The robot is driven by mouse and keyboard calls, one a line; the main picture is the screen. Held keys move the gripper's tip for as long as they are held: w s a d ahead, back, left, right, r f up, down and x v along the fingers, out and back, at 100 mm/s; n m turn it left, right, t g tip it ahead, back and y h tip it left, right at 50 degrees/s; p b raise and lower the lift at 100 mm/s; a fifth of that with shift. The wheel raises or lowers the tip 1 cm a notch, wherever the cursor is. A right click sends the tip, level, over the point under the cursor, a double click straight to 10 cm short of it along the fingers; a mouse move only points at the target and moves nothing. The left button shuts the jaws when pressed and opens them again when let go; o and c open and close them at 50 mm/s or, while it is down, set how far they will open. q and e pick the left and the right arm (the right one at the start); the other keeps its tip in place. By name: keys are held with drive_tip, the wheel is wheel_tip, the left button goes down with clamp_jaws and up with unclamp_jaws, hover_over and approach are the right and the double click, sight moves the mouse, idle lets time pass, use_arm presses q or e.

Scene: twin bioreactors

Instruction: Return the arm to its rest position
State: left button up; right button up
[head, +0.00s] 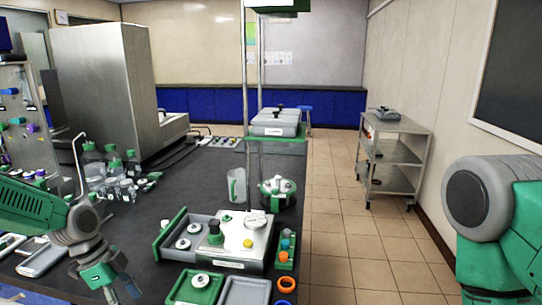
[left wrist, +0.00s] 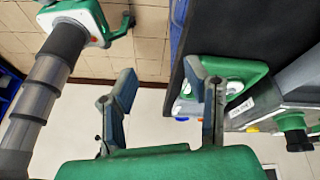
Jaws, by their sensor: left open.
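My left arm (head: 45,212) comes in from the left in the head view, bent down at the wrist. My left gripper (head: 122,290) hangs low at the bottom left, close to the grey tray on the bench. In the left wrist view its two fingers (left wrist: 168,95) are spread apart with nothing between them. Tiled floor and a pale surface show behind them. My right arm (head: 490,225) fills the right edge of the head view. Its gripper is out of the frame.
The black bench (head: 205,165) holds a grey and green device (head: 235,238), a clear jug (head: 237,186), a lidded steel pot (head: 277,190) and several green-capped bottles (head: 93,160). A green tray (head: 195,287) lies at the front. A steel cart (head: 393,155) stands right, beyond open floor.

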use_arm(q)
drive_tip(key=s+d+f+n+b, duration=0.2)
drive_tip(key=s+d+f+n, duration=0.15)
drive_tip(key=s+f, duration=0.4)
drive_tip(key=s+d+f+n+b, duration=0.25)
drive_tip(key=s+d+f, duration=0.3)
drive_tip(key=f, duration=0.35)
drive_tip(key=s+a+f+n+y+b, duration=0.1)
drive_tip(key=s+a+f+n+y, duration=0.1)
drive_tip(key=s, duration=0.7)
drive_tip(key=s+a+f+n+t+y+b, duration=0.1)
drive_tip(key=s+a+f+n+y+b, duration=0.1)
drive_tip(key=s+n, duration=0.5)
drive_tip(key=shift+s+a+f+n, duration=0.25)
drive_tip(key=shift+s+f+n, duration=0.05)
drive_tip(key=shift+s+f, duration=0.6)
drive_tip(key=shift+w, duration=0.2)
